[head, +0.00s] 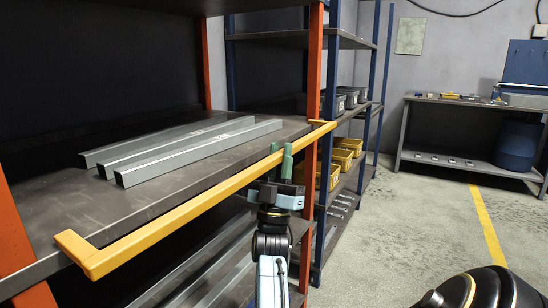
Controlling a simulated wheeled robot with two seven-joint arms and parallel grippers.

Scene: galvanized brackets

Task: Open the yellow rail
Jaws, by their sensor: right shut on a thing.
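The yellow rail (190,209) runs along the front edge of the shelf, from the near left to the orange post at the far right. It has a short bent end at each side and lies across the shelf front. My right gripper (280,158) is at the rail's right part, its green fingers shut on it. The fingers partly hide the rail there. My left gripper is not in view.
Several galvanized brackets (190,150) lie on the shelf (115,205) behind the rail. Orange posts (314,80) frame the shelf. Beyond it, a blue rack holds yellow bins (341,159). The floor (410,230) to the right is clear.

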